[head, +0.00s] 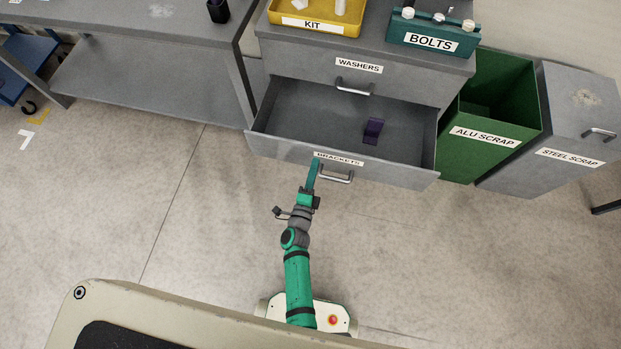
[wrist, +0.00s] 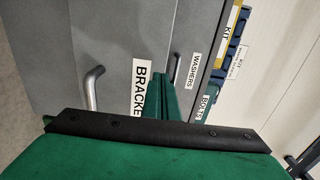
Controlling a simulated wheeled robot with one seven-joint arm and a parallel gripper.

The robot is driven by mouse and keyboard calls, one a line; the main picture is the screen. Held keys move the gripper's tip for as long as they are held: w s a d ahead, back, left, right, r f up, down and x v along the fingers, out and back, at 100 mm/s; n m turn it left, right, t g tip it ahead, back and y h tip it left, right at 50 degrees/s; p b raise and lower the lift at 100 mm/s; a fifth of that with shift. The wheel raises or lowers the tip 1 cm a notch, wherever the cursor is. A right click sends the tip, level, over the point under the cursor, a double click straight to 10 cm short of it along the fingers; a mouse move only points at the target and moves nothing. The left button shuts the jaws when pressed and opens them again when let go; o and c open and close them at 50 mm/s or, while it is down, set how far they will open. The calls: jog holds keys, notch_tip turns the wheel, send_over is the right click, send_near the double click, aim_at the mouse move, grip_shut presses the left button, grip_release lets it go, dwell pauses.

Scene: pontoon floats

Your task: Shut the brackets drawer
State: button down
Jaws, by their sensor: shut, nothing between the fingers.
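The brackets drawer (head: 276,149) is the lower drawer of a grey cabinet and stands open. Its front carries a BRACKETS label and a metal handle (head: 337,175). A dark purple bracket-like piece (head: 373,130) lies inside. My gripper (head: 314,164) is shut and empty, at the drawer front, over the left part of the label and left of the handle. In the wrist view the closed fingers (wrist: 172,98) cover the end of the BRACKETS label (wrist: 140,88), and the handle (wrist: 92,88) is to the left. I cannot tell whether the fingertips touch the front.
The washers drawer (head: 400,88) above looks shut. A yellow KIT tray (head: 312,27) and a teal BOLTS box (head: 436,36) stand on the cabinet. A green scrap bin (head: 522,105) and a grey one (head: 585,120) stand to the right. The floor in front is clear.

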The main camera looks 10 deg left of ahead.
aim_at(319, 150)
jog(key=shift+w+d, duration=0.1)
jog(key=shift+w, duration=1.65)
jog(key=shift+w, duration=0.15)
